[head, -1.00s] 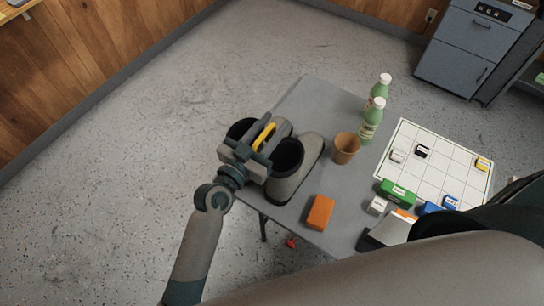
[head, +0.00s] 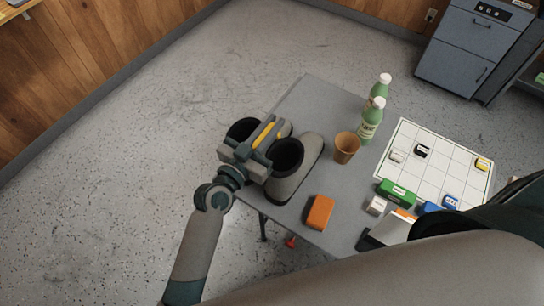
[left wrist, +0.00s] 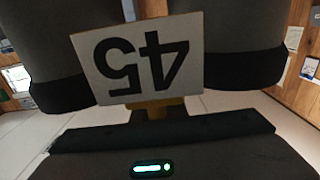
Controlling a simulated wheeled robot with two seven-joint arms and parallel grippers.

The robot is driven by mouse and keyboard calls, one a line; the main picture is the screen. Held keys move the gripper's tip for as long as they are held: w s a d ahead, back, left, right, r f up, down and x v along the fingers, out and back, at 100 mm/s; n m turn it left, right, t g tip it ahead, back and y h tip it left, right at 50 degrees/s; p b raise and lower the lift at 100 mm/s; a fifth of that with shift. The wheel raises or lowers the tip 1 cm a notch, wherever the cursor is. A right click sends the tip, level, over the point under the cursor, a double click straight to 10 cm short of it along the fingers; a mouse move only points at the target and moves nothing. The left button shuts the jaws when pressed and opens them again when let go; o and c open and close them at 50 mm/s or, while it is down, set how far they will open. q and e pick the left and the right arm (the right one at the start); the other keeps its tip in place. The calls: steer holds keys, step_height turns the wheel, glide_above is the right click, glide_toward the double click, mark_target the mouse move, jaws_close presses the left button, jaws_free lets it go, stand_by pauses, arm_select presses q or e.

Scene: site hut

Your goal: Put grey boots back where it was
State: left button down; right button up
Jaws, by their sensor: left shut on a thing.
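The grey boots (head: 300,172) stand upright side by side at the left edge of the grey table (head: 310,98), with dark openings at the top. A yellow band (head: 265,132) joins them at the top. My left gripper (head: 262,138) is over the boots and shut on the yellow band; it hides part of the far boot. In the left wrist view the dark boots (left wrist: 235,60) fill the top, and a white card (left wrist: 150,60) marked 45, upside down, hangs in front of them. My right gripper is not in view.
An orange block (head: 320,211), a brown cup (head: 346,148) and two green bottles (head: 369,122) stand right of the boots. A white grid board (head: 440,160) with small blocks lies further right. Open floor (head: 120,190) lies left of the table. A small red thing (head: 290,242) is below the table's front edge.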

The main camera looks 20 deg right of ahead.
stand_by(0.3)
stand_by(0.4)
arm_select(q)
steer(key=shift+r, duration=0.15)
steer(key=shift+r, duration=0.1)
steer(key=shift+r, duration=0.4)
step_height(320, 180, up, 8)
steer(key=shift+f, duration=0.2)
steer(key=shift+r+b, duration=0.3)
steer(key=shift+r, duration=0.45)
